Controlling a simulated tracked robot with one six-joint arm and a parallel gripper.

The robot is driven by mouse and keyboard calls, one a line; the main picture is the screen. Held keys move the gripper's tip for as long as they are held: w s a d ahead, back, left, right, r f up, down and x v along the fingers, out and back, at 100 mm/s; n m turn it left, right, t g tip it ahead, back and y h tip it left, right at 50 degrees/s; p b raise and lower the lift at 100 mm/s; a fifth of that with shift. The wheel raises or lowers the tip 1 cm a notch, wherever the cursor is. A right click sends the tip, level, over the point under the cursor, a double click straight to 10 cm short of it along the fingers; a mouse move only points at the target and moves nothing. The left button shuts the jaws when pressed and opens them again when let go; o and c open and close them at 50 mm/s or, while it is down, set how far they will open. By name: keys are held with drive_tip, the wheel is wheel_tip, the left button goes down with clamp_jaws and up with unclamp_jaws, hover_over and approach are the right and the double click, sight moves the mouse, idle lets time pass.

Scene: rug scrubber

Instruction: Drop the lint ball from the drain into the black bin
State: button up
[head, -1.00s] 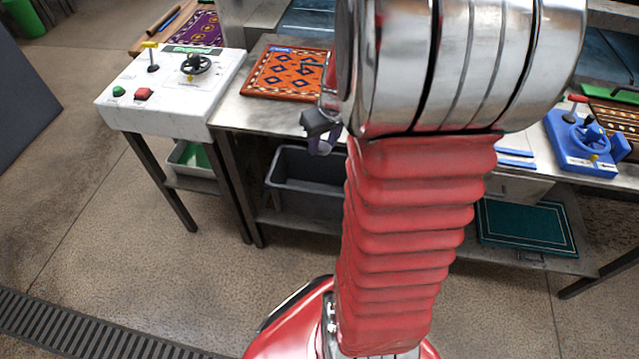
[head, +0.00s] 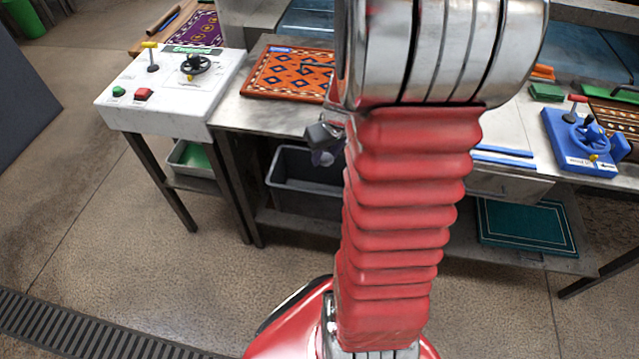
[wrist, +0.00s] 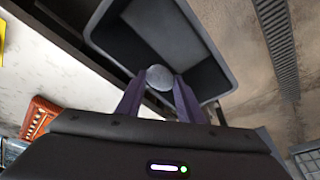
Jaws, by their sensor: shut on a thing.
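The lint ball (wrist: 159,77), a small round grey ball, sits between the tips of my gripper (wrist: 157,88) in the wrist view. The purple fingers are shut on it. The black bin (wrist: 108,35), an open dark grey box, lies beyond the ball, and the ball appears over its opening. In the head view the bin (head: 290,184) is under the metal bench, partly hidden by my arm. There my gripper (head: 325,157) shows small and dark at the bin's upper right, and the ball cannot be made out clearly. The drain (head: 75,325) is a slotted floor strip at lower left.
The metal bench (head: 232,108) stands above the bin, with an orange patterned rug (head: 285,76) on it. A white control panel (head: 170,105) is at left and a blue one (head: 578,145) at right. A green rug (head: 525,228) lies on the lower shelf. The front floor is clear.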

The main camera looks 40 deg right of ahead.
drive_tip(key=shift+f, duration=1.05)
drive_tip(key=o, duration=1.1)
drive_tip(key=shift+r, duration=0.15)
drive_tip(key=d+v, duration=0.1)
drive_tip(key=v, duration=1.2)
drive_tip(key=shift+a+r, duration=0.25)
drive_tip(key=shift+a, duration=0.25)
drive_tip(key=shift+s, duration=0.15)
